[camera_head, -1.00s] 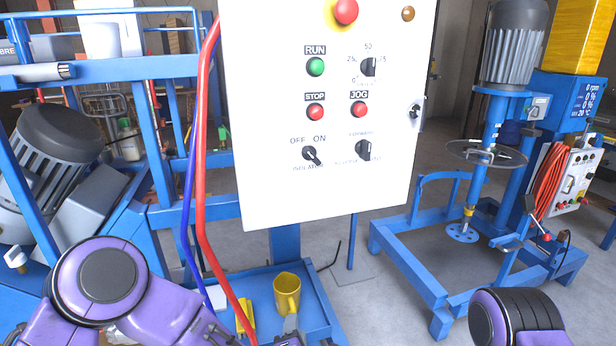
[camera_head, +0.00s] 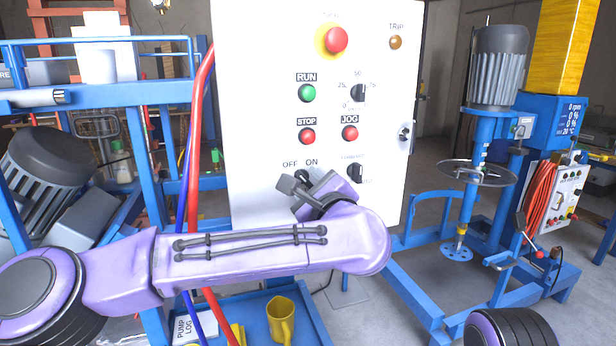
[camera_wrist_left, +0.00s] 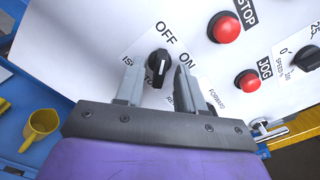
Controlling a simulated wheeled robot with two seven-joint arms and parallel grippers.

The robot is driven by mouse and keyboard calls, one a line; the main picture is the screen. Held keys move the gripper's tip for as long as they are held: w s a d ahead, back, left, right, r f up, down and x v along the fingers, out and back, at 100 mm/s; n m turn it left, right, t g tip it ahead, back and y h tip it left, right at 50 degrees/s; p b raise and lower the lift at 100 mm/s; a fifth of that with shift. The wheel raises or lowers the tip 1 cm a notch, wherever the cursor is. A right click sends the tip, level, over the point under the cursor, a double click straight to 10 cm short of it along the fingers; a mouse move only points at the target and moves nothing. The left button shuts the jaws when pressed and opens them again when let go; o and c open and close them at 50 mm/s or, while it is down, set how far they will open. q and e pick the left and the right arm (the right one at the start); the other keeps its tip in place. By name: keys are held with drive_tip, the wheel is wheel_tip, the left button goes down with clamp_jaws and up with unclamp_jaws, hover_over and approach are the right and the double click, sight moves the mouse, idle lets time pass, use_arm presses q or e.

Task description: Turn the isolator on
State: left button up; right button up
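The isolator switch is a black rotary knob on the white control panel (camera_head: 245,120), under the OFF and ON labels. In the left wrist view the isolator knob (camera_wrist_left: 157,62) shows clearly, with a white mark on its grip; which label it points to I cannot tell for sure. In the head view my left gripper and wrist mostly cover it. My left gripper (camera_head: 297,183) is in front of the panel at the knob. In the wrist view its fingers (camera_wrist_left: 158,75) are apart, one on each side of the knob; contact is not visible. My right gripper is out of view.
The STOP (camera_head: 307,136), RUN (camera_head: 307,93) and JOG (camera_head: 350,133) buttons and the emergency stop (camera_head: 336,40) are above the isolator. The forward/reverse knob (camera_head: 355,172) is close on the right. Red and blue hoses (camera_head: 203,110) hang by the panel's left edge. A yellow mug (camera_head: 281,320) stands below.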

use_arm(q)
drive_tip(key=shift+w, duration=0.3)
clamp_jaws()
